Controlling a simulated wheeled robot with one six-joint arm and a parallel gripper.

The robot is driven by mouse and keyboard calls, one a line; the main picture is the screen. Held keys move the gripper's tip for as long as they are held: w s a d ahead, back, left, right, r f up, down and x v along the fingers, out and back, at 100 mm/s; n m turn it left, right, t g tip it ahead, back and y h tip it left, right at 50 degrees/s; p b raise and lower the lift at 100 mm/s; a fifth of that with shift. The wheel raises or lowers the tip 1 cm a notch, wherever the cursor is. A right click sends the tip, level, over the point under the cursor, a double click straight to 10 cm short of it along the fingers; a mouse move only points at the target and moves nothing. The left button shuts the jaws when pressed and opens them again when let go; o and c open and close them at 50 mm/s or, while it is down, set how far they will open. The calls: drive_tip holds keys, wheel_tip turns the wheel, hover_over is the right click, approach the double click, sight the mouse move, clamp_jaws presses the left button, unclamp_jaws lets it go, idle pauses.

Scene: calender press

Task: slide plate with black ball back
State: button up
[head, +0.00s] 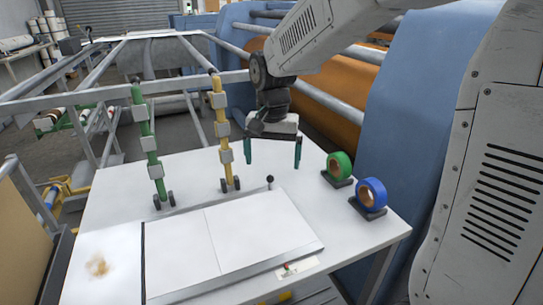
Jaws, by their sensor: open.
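The white plate (262,228) lies in a thin frame on the white table, beside another white panel (180,252) to its left. The black ball (270,179) stands on a short stem at the plate's far edge. My gripper (273,164) points down above the table, behind and above the ball. Its two green-tipped fingers are spread apart, with nothing between them. In the picture the ball appears just below the gap between the fingers, and I see no contact.
Green tape (340,165) and blue tape (371,194) stand on holders at the right. A green post (149,150) and a yellow post (221,130) stand behind the plate at the left. A red-tipped knob (286,267) is at the front rail. A brown stain (97,265) marks the table's left.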

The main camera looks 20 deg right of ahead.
sight(272, 177)
drive_tip(key=shift+w+a+f, duration=0.1)
drive_tip(key=shift+w+f, duration=0.3)
drive_tip(key=shift+f, duration=0.3)
wheel_tip(272, 177, down, 7)
drive_tip(key=shift+r, duration=0.1)
drive_tip(key=c, duration=1.5)
drive_tip(key=shift+s, duration=0.1)
